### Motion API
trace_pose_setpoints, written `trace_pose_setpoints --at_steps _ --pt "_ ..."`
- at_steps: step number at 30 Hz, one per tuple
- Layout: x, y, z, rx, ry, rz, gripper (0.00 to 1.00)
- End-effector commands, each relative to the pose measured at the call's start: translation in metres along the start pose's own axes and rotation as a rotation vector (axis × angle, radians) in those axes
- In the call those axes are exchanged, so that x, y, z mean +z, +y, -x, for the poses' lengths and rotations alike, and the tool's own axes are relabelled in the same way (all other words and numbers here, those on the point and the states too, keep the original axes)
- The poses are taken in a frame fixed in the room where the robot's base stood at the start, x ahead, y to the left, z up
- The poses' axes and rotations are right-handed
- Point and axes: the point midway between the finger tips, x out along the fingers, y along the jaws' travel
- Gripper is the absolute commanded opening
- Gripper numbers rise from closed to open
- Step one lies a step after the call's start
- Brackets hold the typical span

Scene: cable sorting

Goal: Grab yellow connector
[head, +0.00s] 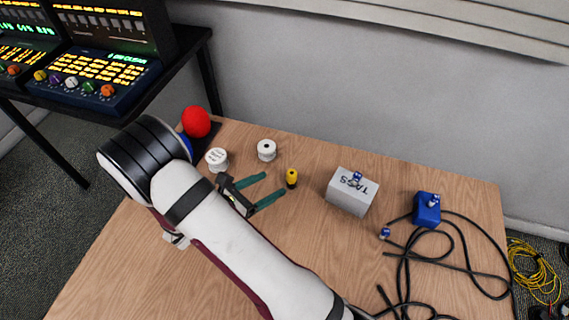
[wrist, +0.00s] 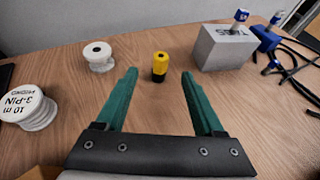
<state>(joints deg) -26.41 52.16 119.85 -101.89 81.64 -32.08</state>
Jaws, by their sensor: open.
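The yellow connector (head: 292,177) stands upright on the wooden table, with a black lower part. In the wrist view the yellow connector (wrist: 160,66) is ahead of my gripper, centred between the lines of the two fingers and just beyond their tips. My gripper (head: 272,186) has green fingers that are spread apart and empty. In the wrist view both fingers of my gripper (wrist: 160,74) show in full, with bare table between them. Nothing hides the connector in either view.
Two white spools (head: 217,159) (head: 267,150) stand left of the connector. A grey TAGS box (head: 349,196) with a small blue connector on top is to its right. Farther right are a blue box (head: 427,210) and black cables (head: 470,268). A red ball (head: 196,121) is at the back left.

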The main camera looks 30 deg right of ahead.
Motion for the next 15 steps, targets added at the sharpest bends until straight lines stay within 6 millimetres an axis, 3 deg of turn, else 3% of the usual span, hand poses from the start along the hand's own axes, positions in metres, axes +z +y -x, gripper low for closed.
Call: trace_pose_setpoints --at_steps 3,6,15 --pt "0.000 -0.003 -0.037 -0.010 0.001 -0.002 0.70" --pt "0.000 -0.002 -0.060 -0.008 0.001 -0.004 0.70" --pt "-0.009 -0.003 -0.103 -0.010 0.002 -0.005 0.70"
